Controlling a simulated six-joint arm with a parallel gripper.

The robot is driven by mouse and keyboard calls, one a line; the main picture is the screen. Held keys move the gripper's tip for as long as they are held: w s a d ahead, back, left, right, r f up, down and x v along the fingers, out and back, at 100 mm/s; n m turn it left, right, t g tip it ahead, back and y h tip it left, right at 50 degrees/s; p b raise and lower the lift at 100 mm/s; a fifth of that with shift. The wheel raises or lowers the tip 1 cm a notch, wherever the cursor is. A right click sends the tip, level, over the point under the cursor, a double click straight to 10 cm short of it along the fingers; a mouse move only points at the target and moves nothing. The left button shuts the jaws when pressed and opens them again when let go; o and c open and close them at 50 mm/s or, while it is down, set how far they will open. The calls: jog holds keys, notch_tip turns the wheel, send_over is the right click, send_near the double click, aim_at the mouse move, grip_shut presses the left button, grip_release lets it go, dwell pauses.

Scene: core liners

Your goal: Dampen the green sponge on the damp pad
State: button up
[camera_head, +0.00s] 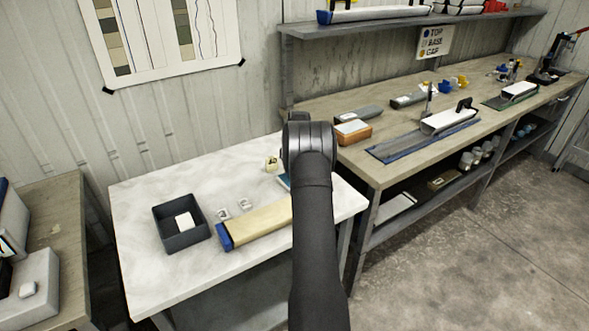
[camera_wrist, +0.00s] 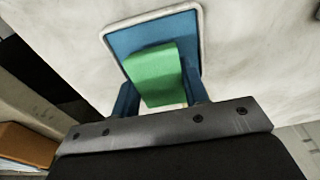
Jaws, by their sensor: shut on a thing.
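The green sponge (camera_wrist: 155,75) is in my gripper (camera_wrist: 157,92), between its two dark blue fingers in the wrist view. The damp pad (camera_wrist: 128,40) is a blue rectangle with a pale rim, and the sponge lies over its middle in that view. I cannot tell whether the sponge touches the pad or hangs just above it. In the head view my arm hides the sponge, the gripper fingers and most of the pad; only a thin blue edge of the pad (camera_head: 284,182) shows left of my arm.
The white table (camera_head: 150,215) also bears a dark open bin (camera_head: 181,238) with a white block inside, and a long cream core liner (camera_head: 258,222) with a blue end. A small yellowish item (camera_head: 271,164) stands near the pad.

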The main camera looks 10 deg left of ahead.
jog(key=shift+f, duration=0.5)
dwell(0.8)
jog(key=shift+r, duration=3.5)
jog(key=shift+s+d, duration=0.1)
